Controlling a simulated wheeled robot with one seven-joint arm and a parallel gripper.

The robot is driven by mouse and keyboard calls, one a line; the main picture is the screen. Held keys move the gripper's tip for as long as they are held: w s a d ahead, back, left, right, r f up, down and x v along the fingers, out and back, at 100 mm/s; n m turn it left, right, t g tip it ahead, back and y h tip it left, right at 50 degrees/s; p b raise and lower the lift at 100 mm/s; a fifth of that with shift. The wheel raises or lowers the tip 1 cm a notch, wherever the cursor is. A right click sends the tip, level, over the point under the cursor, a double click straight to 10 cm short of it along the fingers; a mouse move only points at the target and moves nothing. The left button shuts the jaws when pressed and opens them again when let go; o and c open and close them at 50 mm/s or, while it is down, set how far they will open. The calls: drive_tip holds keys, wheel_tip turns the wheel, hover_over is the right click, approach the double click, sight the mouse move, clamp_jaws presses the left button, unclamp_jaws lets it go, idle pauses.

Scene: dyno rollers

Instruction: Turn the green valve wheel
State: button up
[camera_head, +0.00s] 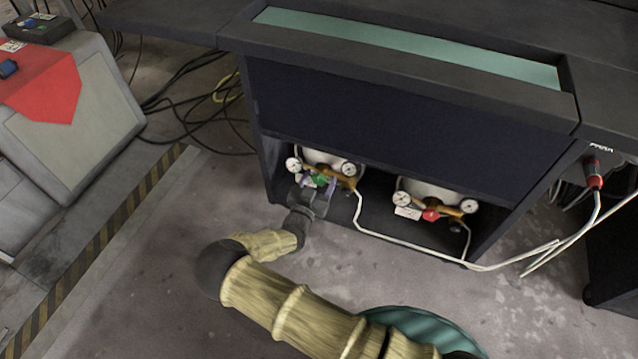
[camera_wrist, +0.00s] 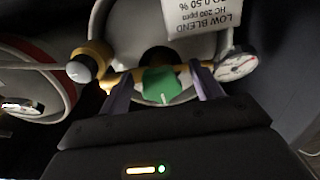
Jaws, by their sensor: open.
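The green valve wheel (camera_head: 320,180) is on a brass regulator on the left gas cylinder, inside the low shelf of the dark cabinet. In the wrist view the green wheel (camera_wrist: 161,86) lies between the two purple fingers of my gripper (camera_wrist: 160,92). The fingers are spread, one on each side of the wheel, with a gap visible around it. My gripper (camera_head: 318,184) also reaches into the shelf in the head view and partly hides the regulator. Whether a finger touches the wheel is unclear.
A second cylinder with a red valve wheel (camera_head: 430,215) stands to the right on the shelf. Gauges (camera_wrist: 238,66) flank the brass regulator (camera_wrist: 118,76). A white hose (camera_head: 375,232) runs out along the shelf front. The cabinet panel (camera_head: 400,120) overhangs the opening.

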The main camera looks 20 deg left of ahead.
drive_tip(key=shift+w, duration=0.15)
drive_tip(key=c, duration=1)
